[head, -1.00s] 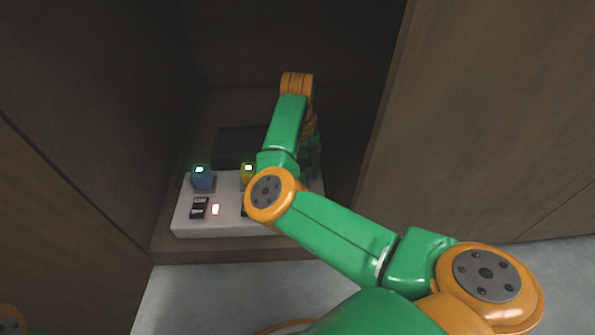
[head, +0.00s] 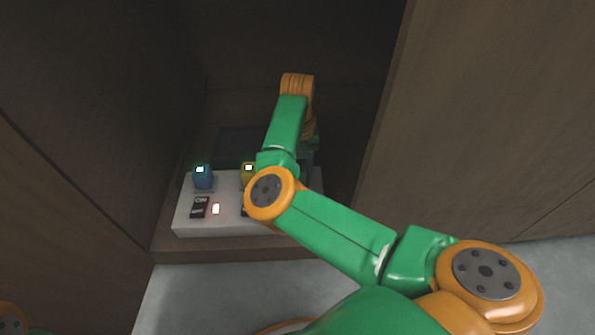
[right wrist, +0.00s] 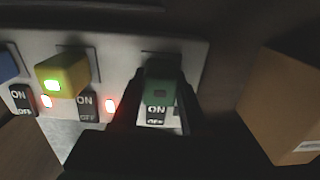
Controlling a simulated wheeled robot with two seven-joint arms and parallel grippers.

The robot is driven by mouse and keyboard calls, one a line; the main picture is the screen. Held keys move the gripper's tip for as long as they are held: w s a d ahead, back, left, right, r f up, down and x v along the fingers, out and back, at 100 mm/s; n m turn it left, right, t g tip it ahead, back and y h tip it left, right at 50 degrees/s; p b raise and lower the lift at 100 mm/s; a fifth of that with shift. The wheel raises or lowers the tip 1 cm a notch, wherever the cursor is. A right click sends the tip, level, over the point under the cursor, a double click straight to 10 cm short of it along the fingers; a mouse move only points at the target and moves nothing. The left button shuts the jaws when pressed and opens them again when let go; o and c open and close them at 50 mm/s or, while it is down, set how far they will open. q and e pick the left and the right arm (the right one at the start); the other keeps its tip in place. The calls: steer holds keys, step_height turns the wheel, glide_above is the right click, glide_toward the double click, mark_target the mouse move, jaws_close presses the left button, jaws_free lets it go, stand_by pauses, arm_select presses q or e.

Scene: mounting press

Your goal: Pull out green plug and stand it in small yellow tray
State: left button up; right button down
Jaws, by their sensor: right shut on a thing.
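The green plug (right wrist: 160,78) stands at the right end of the white power strip (right wrist: 120,52) in the right wrist view. My right gripper (right wrist: 158,95) is shut on it, with a dark finger on each side. The small window on the plug is dark, and I cannot tell whether the plug is fully seated. In the head view my right arm hides the green plug and the gripper. I see no small yellow tray in either view. My left gripper is out of view.
A yellow plug (right wrist: 62,75) with a lit window and a blue plug (head: 203,177) sit on the same strip. ON/OFF switches and red lights lie in front. A tan box (right wrist: 280,100) stands to the right. Wooden cabinet walls (head: 460,120) close in on both sides.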

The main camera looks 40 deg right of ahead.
steer(key=shift+r+p, duration=2.8)
steer(key=shift+r, duration=0.2)
step_height(320, 180, up, 4)
steer(key=p, duration=0.4)
steer(key=shift+r, duration=0.2)
steer(key=shift+f, duration=0.15)
